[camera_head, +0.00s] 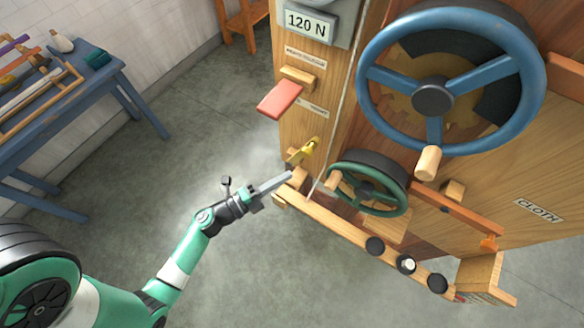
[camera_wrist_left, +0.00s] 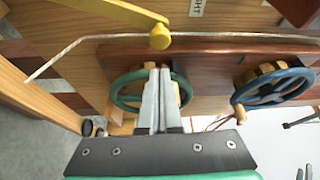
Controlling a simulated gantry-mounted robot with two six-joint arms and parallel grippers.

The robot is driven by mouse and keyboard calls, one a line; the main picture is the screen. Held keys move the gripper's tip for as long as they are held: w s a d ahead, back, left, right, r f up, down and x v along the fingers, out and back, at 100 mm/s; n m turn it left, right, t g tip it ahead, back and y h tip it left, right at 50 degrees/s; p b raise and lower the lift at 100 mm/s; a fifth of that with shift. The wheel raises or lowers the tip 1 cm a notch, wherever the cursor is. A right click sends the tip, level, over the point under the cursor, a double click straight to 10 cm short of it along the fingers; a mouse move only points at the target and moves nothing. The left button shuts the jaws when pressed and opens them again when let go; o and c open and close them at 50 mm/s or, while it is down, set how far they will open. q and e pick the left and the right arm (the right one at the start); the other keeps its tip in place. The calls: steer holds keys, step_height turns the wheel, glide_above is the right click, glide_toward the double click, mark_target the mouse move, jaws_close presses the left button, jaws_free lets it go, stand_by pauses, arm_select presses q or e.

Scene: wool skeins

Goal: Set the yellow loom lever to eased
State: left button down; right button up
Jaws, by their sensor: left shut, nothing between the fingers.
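The yellow loom lever (camera_head: 303,151) is on the narrow wooden post of the loom in the head view, its arm slanting down to the left. In the left wrist view the yellow lever (camera_wrist_left: 160,38) shows at the top, its rounded knob above and beyond my fingers. My left gripper (camera_head: 286,178) is shut and empty, its fingertips just below and left of the lever. In the left wrist view the shut fingers (camera_wrist_left: 158,72) point toward the green wheel, with a gap to the knob.
A green handwheel (camera_head: 367,182) and a large blue handwheel (camera_head: 374,76) are right of the lever. A red paddle (camera_head: 280,98) juts out above it. A taut cord runs beside the post. A blue table (camera_head: 108,66) stands at far left; the floor between is clear.

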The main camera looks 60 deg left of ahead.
arm_select(q)
steer(key=w+b, duration=0.1)
steer(key=w, duration=0.7)
steer(key=shift+w+r, duration=0.2)
steer(key=shift+w, duration=0.15)
steer(key=shift+d, duration=0.1)
